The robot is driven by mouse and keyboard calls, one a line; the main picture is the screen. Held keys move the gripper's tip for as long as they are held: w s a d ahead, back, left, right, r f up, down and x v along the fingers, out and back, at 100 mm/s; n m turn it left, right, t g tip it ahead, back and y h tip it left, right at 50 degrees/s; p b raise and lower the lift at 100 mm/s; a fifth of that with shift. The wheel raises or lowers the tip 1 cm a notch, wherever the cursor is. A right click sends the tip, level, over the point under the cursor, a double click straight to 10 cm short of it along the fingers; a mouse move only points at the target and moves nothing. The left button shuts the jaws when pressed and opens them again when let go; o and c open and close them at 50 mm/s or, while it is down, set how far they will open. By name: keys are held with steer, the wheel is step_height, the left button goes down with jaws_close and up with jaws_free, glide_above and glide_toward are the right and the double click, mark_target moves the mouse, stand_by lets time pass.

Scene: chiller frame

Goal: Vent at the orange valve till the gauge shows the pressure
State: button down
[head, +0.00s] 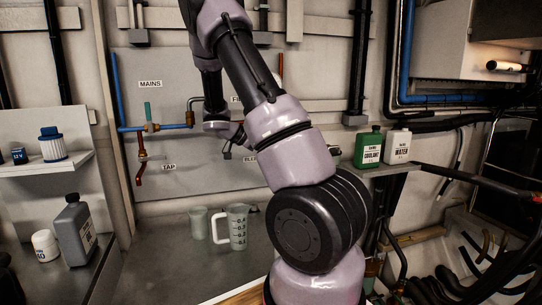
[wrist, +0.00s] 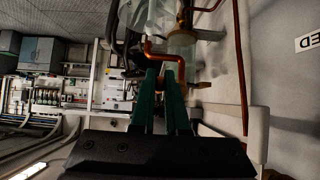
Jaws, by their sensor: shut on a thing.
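In the wrist view the two green fingers of my gripper (wrist: 166,75) are closed on an orange part, which I take to be the orange valve (wrist: 163,57). Only its bent upper end shows beyond the fingertips; the gripped portion is hidden between them. In the head view my arm crosses the pipe board (head: 190,180) and covers most of the valve area near a partly hidden label starting "BL". No gauge face can be made out in either view.
A blue pipe with a teal-handled valve (head: 148,112) and a red tap (head: 140,172) are left of my arm. A measuring jug (head: 237,228) and a cup (head: 198,222) stand on the bench below. Coolant (head: 368,148) and water (head: 397,146) bottles stand on the right shelf.

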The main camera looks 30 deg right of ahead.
steer(key=shift+f, duration=0.15)
steer(key=c, duration=0.9)
jaws_free()
steer(key=v, duration=1)
steer(key=shift+w+a+r, duration=0.1)
steer(key=shift+a+r, duration=0.2)
